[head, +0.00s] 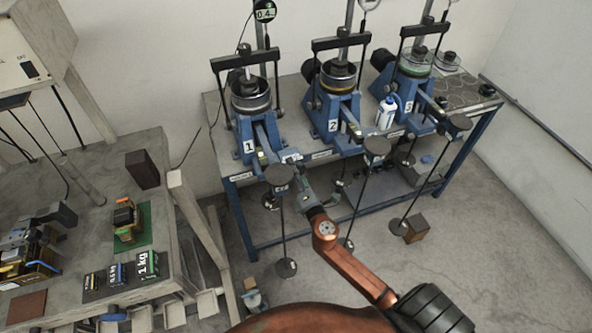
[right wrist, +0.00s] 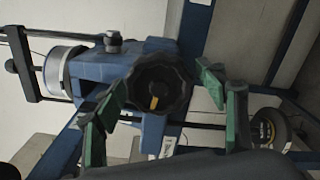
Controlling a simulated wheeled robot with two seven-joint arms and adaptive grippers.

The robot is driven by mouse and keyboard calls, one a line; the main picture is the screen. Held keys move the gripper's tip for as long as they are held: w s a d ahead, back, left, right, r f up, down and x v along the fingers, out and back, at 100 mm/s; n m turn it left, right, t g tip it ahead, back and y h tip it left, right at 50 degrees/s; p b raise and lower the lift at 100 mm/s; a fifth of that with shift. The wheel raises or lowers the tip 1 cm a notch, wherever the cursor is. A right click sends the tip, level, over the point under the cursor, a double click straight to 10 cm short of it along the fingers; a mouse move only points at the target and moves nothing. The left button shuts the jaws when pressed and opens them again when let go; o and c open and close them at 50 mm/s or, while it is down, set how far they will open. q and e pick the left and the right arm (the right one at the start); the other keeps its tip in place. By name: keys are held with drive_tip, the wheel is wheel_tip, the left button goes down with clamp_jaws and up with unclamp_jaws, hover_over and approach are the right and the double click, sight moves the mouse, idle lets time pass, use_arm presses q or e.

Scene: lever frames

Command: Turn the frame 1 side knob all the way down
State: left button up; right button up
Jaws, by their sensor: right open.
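Frame 1 (head: 243,130) is the leftmost blue lever frame on the bench, marked with a white "1". Its side knob (right wrist: 157,97), black and lobed with a yellow mark, faces the right wrist camera on the blue housing (right wrist: 95,68). My right gripper (head: 296,170) reaches the right side of frame 1 in the head view. In the right wrist view its green fingers (right wrist: 160,86) are open, one on each side of the knob. I cannot tell whether they touch it. The knob is not clear in the head view. My left gripper is not in view.
Frame 2 (head: 331,122) and frame 3 (head: 404,97) stand to the right on the same bench. A weight hanger (head: 279,176) hangs near my right gripper. A white bottle (head: 387,112) stands between frames 2 and 3. A side table (head: 70,240) with weights is at left.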

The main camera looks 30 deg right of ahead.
drive_tip(key=v, duration=0.6)
idle(0.9)
